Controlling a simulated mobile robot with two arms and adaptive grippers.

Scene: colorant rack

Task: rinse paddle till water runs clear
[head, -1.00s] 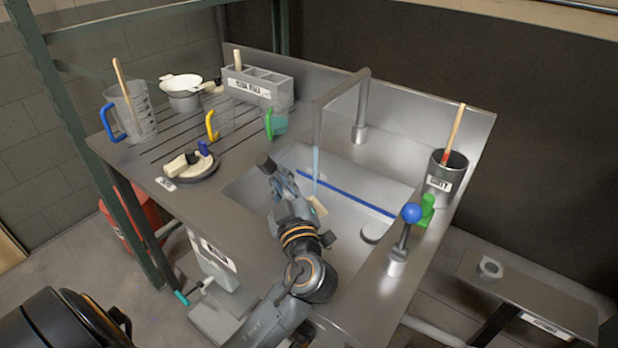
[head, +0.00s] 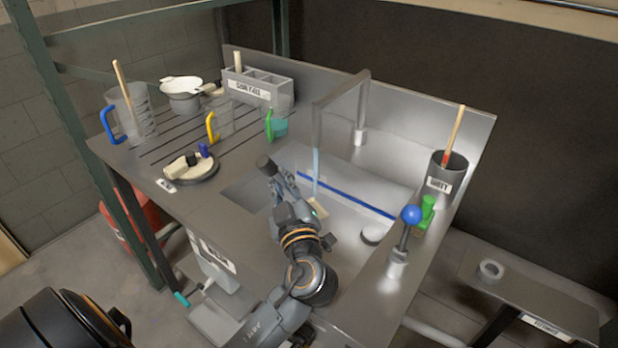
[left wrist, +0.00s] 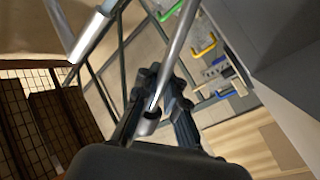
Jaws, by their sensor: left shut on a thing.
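My left gripper (head: 284,187) is over the sink and shut on the paddle, most of which its fingers and wrist hide. A pale tan end of the paddle (head: 318,207) shows beside the wrist, at the foot of the bluish water stream (head: 316,170). The stream falls from the tall grey tap (head: 318,125). I cannot tell the colour of the water running off. In the left wrist view the dark fingers (left wrist: 160,108) are close together, and the paddle is not clear there. My right gripper is not in view.
A dark pot (head: 450,178) with a wooden-handled paddle stands right of the sink. A blue-knobbed lever (head: 411,214) and a green-handled brush (head: 427,212) are near it. Jugs (head: 140,118), a round dish (head: 200,168) and a grey rack (head: 270,88) occupy the left drainboard.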

